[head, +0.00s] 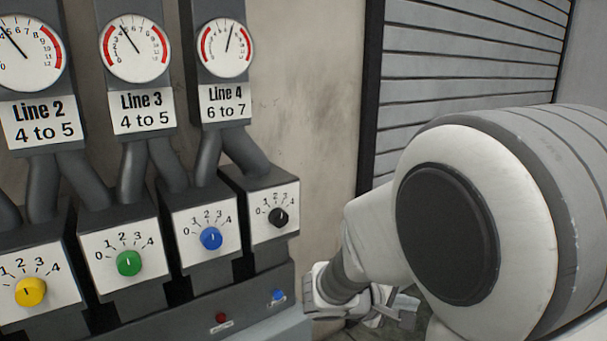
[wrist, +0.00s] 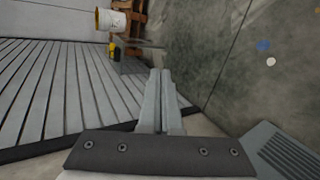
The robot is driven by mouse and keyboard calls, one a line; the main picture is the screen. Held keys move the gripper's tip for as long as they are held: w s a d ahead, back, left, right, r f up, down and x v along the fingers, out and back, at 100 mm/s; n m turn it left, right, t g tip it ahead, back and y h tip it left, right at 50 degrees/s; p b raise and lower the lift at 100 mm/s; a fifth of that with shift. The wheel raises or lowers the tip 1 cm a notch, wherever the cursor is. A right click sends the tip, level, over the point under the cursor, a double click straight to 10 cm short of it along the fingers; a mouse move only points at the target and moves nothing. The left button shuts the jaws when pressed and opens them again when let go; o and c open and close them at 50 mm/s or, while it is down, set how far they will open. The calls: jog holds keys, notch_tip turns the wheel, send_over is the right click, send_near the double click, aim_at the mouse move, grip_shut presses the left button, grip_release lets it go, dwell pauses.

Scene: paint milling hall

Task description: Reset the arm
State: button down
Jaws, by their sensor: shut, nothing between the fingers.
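My gripper (wrist: 163,74) is shut and empty in the wrist view, its two fingers side by side and pointing away from the camera. In the head view my gripper (head: 398,308) shows only in part, low and right of the control panel, behind my large white arm link. It looks apart from the knobs. Nothing is held.
A panel on the left bears a yellow knob (head: 30,292), green knob (head: 129,263), blue knob (head: 211,238) and black knob (head: 278,217), below gauges. A red button (head: 222,317) and blue button (head: 277,295) sit lower. A slatted shutter (head: 460,70) stands behind. A white bucket (wrist: 111,20) is farther off.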

jog(key=s+d+r+m+g+y, duration=0.1)
jog(key=s+r+m+g+y, duration=0.3)
jog(key=s, duration=0.8)
jog(key=s+a+r+m+t+y+p, duration=0.1)
jog(key=s+a+r+m+t+y, duration=0.3)
jog(key=s+a+r+y, duration=0.3)
notch_tip(320, 180, up, 21)
jog(key=p, duration=2.2)
jog(key=shift+s+h+p, duration=0.2)
jog(key=shift+h+p, duration=0.1)
jog(key=shift+r, duration=0.1)
